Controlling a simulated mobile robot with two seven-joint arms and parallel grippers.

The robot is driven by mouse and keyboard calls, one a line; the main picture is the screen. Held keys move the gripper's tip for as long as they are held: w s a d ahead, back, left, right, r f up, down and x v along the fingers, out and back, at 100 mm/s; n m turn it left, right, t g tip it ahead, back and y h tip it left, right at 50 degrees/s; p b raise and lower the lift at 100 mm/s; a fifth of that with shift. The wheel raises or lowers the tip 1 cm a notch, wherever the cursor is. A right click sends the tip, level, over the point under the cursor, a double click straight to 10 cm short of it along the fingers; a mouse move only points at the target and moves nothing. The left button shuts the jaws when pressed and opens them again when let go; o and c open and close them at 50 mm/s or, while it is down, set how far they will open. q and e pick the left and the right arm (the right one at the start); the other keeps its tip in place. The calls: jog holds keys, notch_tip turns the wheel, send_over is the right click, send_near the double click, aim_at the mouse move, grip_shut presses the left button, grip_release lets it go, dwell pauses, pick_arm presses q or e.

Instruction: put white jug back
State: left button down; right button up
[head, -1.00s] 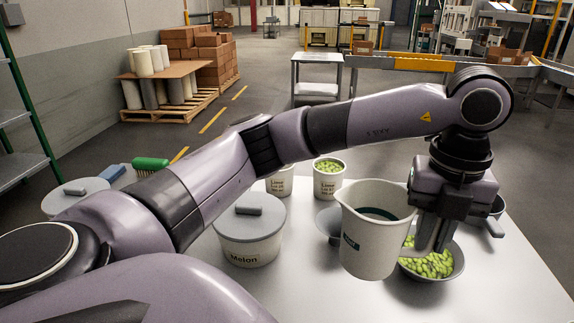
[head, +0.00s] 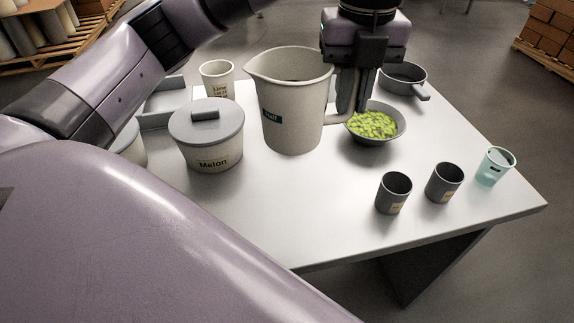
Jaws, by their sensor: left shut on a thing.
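The white jug (head: 290,110) is upright with its spout to the left and a dark label on its front. My left gripper (head: 347,115) comes down at the jug's right side and is shut on its handle. The jug appears at or just above the white table (head: 270,225); I cannot tell whether its base touches. The jug's inside looks empty as far as I can see. My right gripper is not in view.
A lidded Melon tub (head: 213,150) stands left of the jug, with a Lime cup (head: 216,80) behind. A bowl of green candy (head: 372,124) and a grey pan (head: 402,78) are right. Two dark cups (head: 393,194) (head: 444,183) and a teal cup (head: 495,166) stand front right.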

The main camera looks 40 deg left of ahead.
pick_arm(q)
notch_tip(320, 180, down, 20)
jog(key=shift+r+b, duration=0.1)
jog(key=shift+b, duration=0.75)
jog(key=shift+f, duration=0.25)
jog(key=c, duration=1.1)
grip_release()
